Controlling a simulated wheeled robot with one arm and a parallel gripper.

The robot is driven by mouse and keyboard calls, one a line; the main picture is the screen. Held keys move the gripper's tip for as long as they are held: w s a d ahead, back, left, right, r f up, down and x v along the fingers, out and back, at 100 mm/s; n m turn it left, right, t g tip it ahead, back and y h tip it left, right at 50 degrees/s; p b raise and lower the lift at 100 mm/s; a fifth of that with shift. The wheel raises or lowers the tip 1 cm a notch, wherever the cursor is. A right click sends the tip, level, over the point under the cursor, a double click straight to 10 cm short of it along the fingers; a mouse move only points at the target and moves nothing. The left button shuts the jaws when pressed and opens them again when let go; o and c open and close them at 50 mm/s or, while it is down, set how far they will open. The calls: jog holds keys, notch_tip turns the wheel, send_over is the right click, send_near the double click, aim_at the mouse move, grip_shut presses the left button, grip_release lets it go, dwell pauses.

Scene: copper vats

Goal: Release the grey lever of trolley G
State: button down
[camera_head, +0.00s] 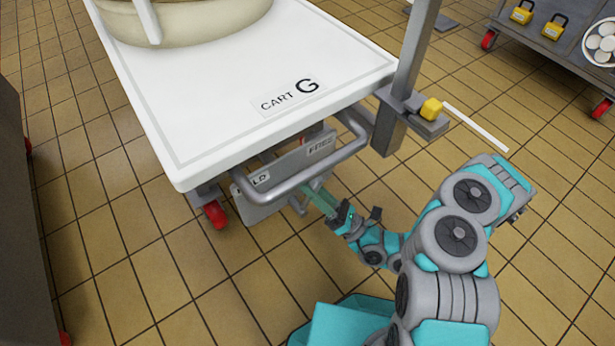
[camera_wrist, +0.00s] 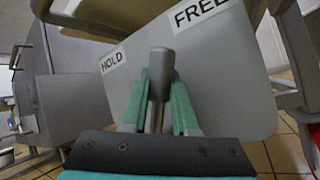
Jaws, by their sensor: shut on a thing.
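Trolley G (camera_head: 225,95) is a white-topped cart marked "CART G" in the head view. Under its near edge a grey plate (camera_head: 285,160) carries HOLD and FREE labels behind a tubular handle (camera_head: 320,170). In the wrist view the grey lever (camera_wrist: 161,62) stands in front of the plate, its head between the HOLD label (camera_wrist: 113,60) and the FREE label (camera_wrist: 198,12). My gripper (camera_wrist: 160,88) has its green fingers on both sides of the lever, shut on it. In the head view my gripper (camera_head: 314,194) reaches under the handle; the lever is not clearly visible there.
A grey post (camera_head: 408,75) with a yellow block (camera_head: 431,108) stands right of the cart. A round pale vessel (camera_head: 185,20) sits on the cart. A rack with yellow padlocks (camera_head: 554,27) is at the upper right. Tiled floor (camera_head: 130,250) is clear at lower left.

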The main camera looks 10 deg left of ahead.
jog(key=shift+w+d+f+m+t+b, duration=0.15)
jog(key=shift+m+t+b, duration=0.1)
jog(key=shift+m+t, duration=0.35)
jog(key=shift+w+d+f+m+t+b, duration=0.15)
jog(key=shift+w+m+t+b, duration=0.1)
jog(key=shift+m+t, duration=0.3)
jog(key=shift+w+d+f+m+t+b, duration=0.2)
jog(key=shift+m+t, duration=0.25)
jog(key=shift+m, duration=0.3)
jog(key=shift+h, duration=0.3)
jog(key=c, duration=1)
grip_release()
jog(key=shift+r, duration=0.15)
